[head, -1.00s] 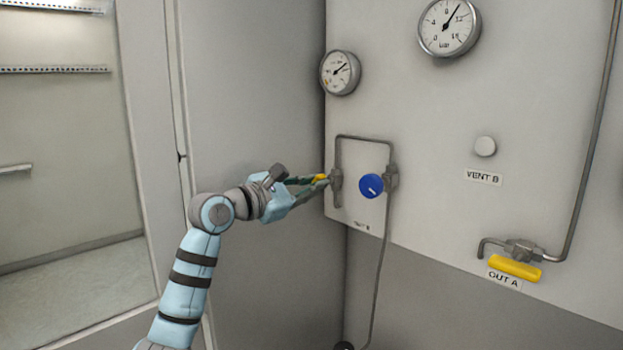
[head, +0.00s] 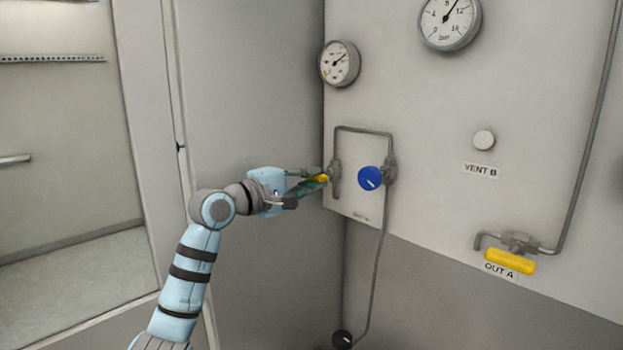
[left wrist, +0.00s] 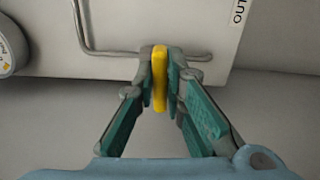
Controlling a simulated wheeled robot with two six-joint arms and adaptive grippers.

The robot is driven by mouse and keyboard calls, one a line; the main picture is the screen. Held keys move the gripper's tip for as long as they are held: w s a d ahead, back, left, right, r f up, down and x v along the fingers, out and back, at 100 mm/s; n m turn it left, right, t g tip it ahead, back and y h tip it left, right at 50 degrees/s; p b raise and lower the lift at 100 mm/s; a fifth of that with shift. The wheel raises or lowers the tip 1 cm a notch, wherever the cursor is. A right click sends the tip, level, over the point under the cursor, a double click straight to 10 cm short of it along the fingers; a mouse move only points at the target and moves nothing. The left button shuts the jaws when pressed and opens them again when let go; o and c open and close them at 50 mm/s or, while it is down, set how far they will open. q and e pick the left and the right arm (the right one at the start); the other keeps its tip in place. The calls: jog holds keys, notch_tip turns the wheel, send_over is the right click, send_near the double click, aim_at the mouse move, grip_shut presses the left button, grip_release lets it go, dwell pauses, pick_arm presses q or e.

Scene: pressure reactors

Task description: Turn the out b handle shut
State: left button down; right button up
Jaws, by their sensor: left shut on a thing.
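A yellow handle (head: 319,179) sticks out from a grey valve (head: 335,172) at the left edge of the light panel. My left gripper (head: 316,180) is shut on this handle. In the left wrist view the yellow handle (left wrist: 159,80) stands upright in the picture between the two green-and-grey fingers (left wrist: 160,88). The label beside it shows only part of its text, "OUT" (left wrist: 238,12); in the head view the label under the valve (head: 360,217) is too small to read surely. My right gripper is in neither view.
A blue knob (head: 370,178) sits just right of the held handle, with a thin pipe (head: 377,270) running down. Another yellow handle, marked OUT A (head: 509,261), is at the lower right. Two gauges (head: 339,64) (head: 450,20) and a white VENT B button (head: 484,140) are above.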

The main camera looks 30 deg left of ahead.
pick_arm(q)
jog(key=shift+m, duration=0.5)
jog(key=c, duration=1.7)
grip_release()
jog(key=shift+o, duration=0.2)
jog(key=shift+s, duration=0.1)
jog(key=v, duration=1.1)
jog(key=shift+s, duration=0.35)
jog(key=shift+a, duration=0.2)
